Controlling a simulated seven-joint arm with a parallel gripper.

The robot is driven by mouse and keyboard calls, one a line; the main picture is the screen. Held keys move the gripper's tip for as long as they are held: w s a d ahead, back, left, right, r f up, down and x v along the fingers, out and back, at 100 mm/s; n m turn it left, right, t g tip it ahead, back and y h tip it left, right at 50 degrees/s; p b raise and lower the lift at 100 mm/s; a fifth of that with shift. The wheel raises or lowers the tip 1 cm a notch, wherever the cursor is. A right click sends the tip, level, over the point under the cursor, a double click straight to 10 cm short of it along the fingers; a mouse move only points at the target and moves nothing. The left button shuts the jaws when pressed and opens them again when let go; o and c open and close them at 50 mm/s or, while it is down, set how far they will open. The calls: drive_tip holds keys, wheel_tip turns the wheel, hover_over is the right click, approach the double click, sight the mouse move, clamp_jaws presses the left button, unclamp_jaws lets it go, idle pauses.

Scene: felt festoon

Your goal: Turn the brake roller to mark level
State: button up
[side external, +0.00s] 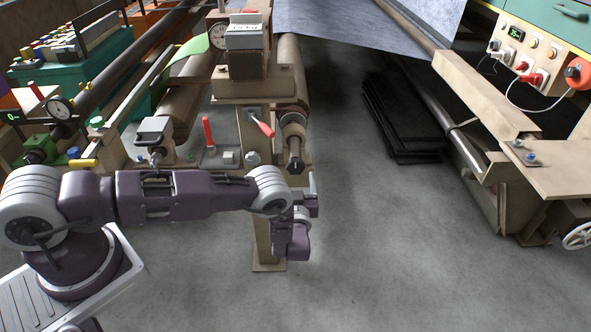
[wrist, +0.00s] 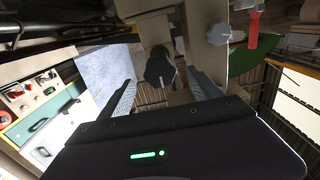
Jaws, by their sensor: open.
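The brake roller's black knob (side external: 295,165) sticks out toward the camera below a pale, banded roller end (side external: 292,124) on the tan post. In the wrist view, the dark knob (wrist: 160,70) has a small pale line on it and appears between and beyond my finger tips. My gripper (wrist: 162,84) is open, with one finger to each side of the knob's outline and no visible grip on it. In the side view my wrist (side external: 297,228) is in front of the post, just below the knob. I cannot make out a level mark.
A red-handled lever (side external: 262,127) sits left of the knob, close to it. Another red handle (side external: 208,132) stands farther left. A tan post (side external: 262,220) rises behind my wrist.

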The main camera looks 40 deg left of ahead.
sight(295, 169)
drive_tip(key=x, duration=0.5)
drive_tip(key=c, duration=1.4)
drive_tip(key=shift+o, duration=0.2)
drive_tip(key=m, duration=0.8)
drive_tip(key=shift+m, duration=0.4)
drive_tip(key=m, duration=0.4)
drive_tip(key=shift+s+r+m, duration=0.1)
drive_tip(key=shift+m, duration=2.3)
